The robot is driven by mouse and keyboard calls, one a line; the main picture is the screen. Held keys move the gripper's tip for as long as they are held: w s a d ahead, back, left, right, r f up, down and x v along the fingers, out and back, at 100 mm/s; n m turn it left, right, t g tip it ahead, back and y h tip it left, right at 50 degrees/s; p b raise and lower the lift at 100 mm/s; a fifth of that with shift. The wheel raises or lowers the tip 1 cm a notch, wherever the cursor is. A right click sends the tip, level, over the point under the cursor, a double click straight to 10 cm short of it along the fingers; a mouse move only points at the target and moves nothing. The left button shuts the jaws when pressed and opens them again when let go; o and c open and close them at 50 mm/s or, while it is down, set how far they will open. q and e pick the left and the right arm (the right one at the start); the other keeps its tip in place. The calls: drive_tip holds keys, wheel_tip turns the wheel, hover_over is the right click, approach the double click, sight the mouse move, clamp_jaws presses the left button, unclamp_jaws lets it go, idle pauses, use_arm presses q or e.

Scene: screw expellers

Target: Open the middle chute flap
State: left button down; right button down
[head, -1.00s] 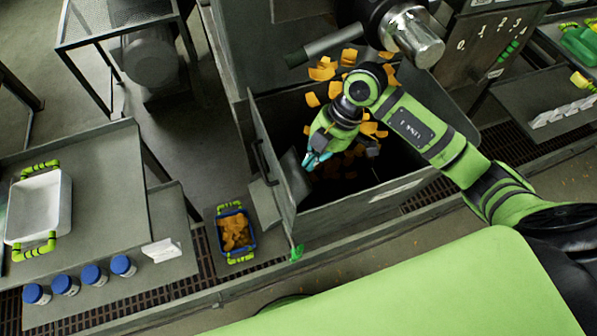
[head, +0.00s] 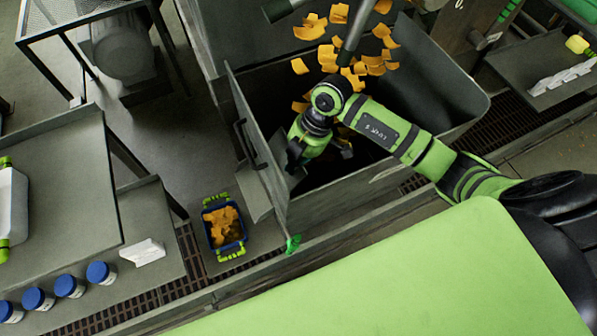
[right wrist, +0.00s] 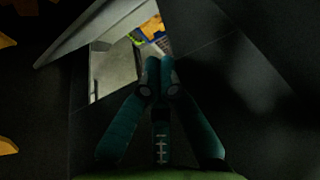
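The grey chute bin (head: 440,150) is open at the top, with orange chunks at its far side. Its left wall (head: 240,105) carries a dark bar handle (head: 246,143). Low on that wall a grey plate (head: 256,196), probably the flap, slants outward. My right gripper (head: 293,160) reaches down inside the bin near this wall; its tips are hard to see there. In the right wrist view its teal fingers (right wrist: 158,62) are together with nothing seen between them. They point at a bright gap beside a tilted pale panel (right wrist: 105,35). My left gripper is out of view.
A blue tray of orange chunks (head: 224,228) stands on the floor left of the bin; it also shows through the gap in the right wrist view (right wrist: 152,28). A green piece (head: 292,243) sits at the bin's lower corner. Blue-lidded jars (head: 70,286) stand on the left table.

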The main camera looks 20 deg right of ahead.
sight(296, 186)
drive_tip(key=f, duration=0.4)
drive_tip(key=f+p, duration=0.1)
drive_tip(key=f, duration=0.1)
drive_tip(key=shift+w+d, duration=0.1)
drive_tip(key=shift+d, duration=0.2)
drive_tip(key=shift+d+f, duration=0.3)
drive_tip(key=shift+d, duration=0.1)
drive_tip(key=d+f, duration=0.1)
drive_tip(key=d, duration=0.1)
drive_tip(key=d+f, duration=0.1)
drive_tip(key=shift+d+f, duration=0.2)
drive_tip(key=shift+d, duration=0.2)
